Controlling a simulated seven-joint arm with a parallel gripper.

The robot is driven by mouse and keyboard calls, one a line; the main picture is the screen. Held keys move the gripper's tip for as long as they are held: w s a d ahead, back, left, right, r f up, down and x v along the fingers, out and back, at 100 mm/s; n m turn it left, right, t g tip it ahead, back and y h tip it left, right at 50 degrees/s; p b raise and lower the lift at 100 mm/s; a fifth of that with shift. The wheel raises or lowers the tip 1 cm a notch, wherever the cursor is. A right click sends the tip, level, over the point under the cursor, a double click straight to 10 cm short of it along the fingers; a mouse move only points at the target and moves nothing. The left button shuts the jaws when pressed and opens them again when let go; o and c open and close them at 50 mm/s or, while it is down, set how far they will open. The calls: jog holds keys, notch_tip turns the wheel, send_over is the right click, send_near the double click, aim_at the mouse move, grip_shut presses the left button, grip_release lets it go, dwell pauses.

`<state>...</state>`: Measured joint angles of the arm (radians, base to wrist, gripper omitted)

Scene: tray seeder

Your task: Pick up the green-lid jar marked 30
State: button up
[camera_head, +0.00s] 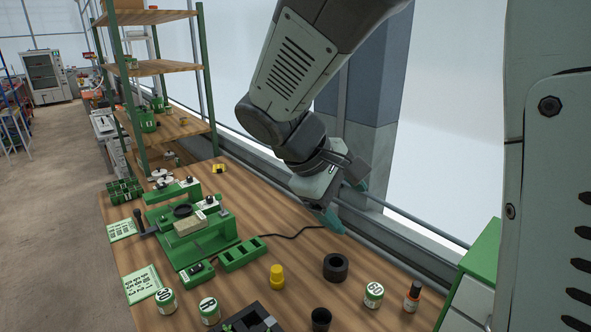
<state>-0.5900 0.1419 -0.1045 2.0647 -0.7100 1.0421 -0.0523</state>
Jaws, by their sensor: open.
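Three small green-and-white jars stand upright near the front of the wooden bench. One jar (373,294) is at the right, between a black ring and an orange bottle. Another jar (166,301) is at the front left, and a third jar (209,311) stands just right of it. Their lid markings are too small to read surely, so I cannot tell which is marked 30. My gripper (346,203) is open and empty, with teal fingertips, above the back edge of the bench near the window. It is well apart from all three jars.
A green seeder machine (205,238) stands at the left of the bench (285,225). A black ring (335,267), yellow part (277,277), black cup (321,319) and orange bottle (412,297) stand near the front. A black cable crosses the clear bench middle.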

jog(key=w+a+f+n+t+h, duration=0.3)
jog(key=w+a+f+n, duration=0.4)
jog(key=a, duration=0.4)
jog(key=n+t+y, duration=1.1)
jog(key=n+y, duration=0.1)
jog(key=n, duration=0.8)
send_near(166, 289)
jog(key=shift+s+f, duration=0.15)
jog(key=shift+s, duration=0.05)
jog(key=shift+w+a+f, duration=0.1)
jog(key=shift+w+a, duration=0.05)
jog(key=shift+w, duration=0.2)
jog(key=w, duration=0.3)
jog(key=w+a, duration=0.1)
jog(key=w, duration=0.5)
jog(key=shift+w+a, duration=0.2)
jog(key=shift+w, duration=0.15)
jog(key=c, duration=1.1)
